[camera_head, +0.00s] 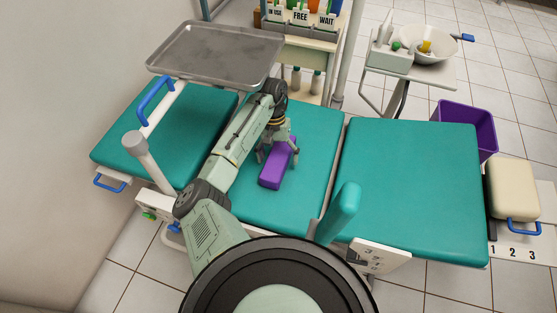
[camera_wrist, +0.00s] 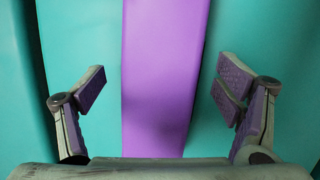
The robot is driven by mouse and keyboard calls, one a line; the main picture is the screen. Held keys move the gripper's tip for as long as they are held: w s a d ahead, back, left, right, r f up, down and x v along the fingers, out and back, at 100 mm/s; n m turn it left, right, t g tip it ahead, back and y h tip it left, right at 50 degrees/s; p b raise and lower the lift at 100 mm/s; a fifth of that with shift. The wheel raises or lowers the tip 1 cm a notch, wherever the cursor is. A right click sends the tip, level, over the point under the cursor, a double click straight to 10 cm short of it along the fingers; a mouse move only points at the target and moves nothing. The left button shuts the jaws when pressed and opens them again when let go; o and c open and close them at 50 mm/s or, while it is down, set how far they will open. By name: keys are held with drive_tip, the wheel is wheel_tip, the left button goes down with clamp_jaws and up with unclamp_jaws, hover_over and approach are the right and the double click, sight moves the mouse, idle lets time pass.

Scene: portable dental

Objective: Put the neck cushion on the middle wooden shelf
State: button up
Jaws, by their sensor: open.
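The neck cushion appears to be the long purple block (camera_head: 275,174) lying on the teal middle section of the dental couch (camera_head: 310,190). In the wrist view the purple block (camera_wrist: 165,75) runs lengthwise through the picture centre. My gripper (camera_head: 278,152) is low over its far end. A rack (camera_head: 303,55) stands behind the couch, with a wooden level holding bottles; I cannot tell which level is the middle shelf.
A grey metal tray (camera_head: 215,55) is above the couch's left part. A teal armrest (camera_head: 338,212) stands near the front. To the right are a side table (camera_head: 425,75) with a bowl (camera_head: 420,40), a purple bin (camera_head: 480,125) and a cream pad (camera_head: 512,188).

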drive_tip(key=shift+c, duration=0.5)
drive_tip(key=c, duration=1.4)
